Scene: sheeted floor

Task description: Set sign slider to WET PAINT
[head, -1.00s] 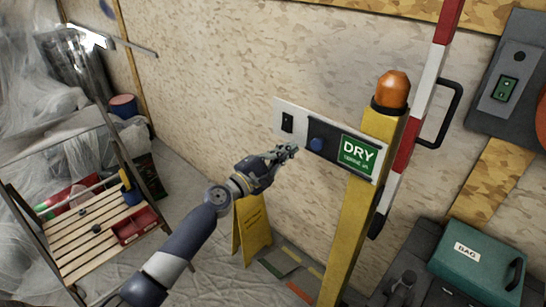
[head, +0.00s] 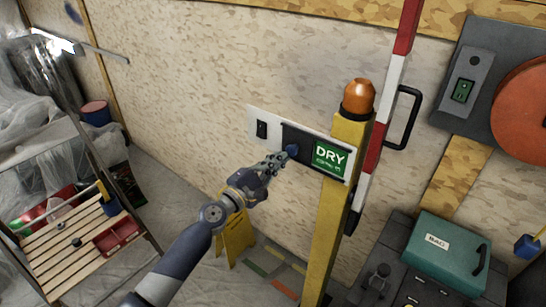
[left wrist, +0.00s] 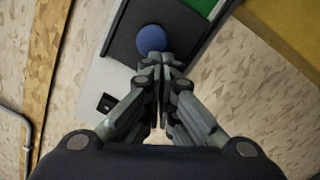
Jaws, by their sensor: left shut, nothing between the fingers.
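The sign (head: 254,113) is a pale board fixed to a yellow post, with a dark slider track (head: 304,152). A green panel reading DRY (head: 330,159) shows at its right end. A round blue knob (head: 291,150) sits on the dark part, left of the green panel; it also shows in the left wrist view (left wrist: 151,39). My left gripper (head: 279,160) is shut and empty, its fingertips just beside the knob. In the left wrist view the fingertips (left wrist: 158,62) overlap the knob's lower edge; I cannot tell whether they touch it. WET PAINT is not visible. My right gripper is out of view.
The yellow post (head: 332,215) has an orange lamp (head: 358,98) on top, beside a red-and-white barrier bar (head: 392,80). A slatted cart (head: 75,245) stands at left, and a yellow floor sign (head: 237,240) is behind my arm. A teal case (head: 445,258) lies at right.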

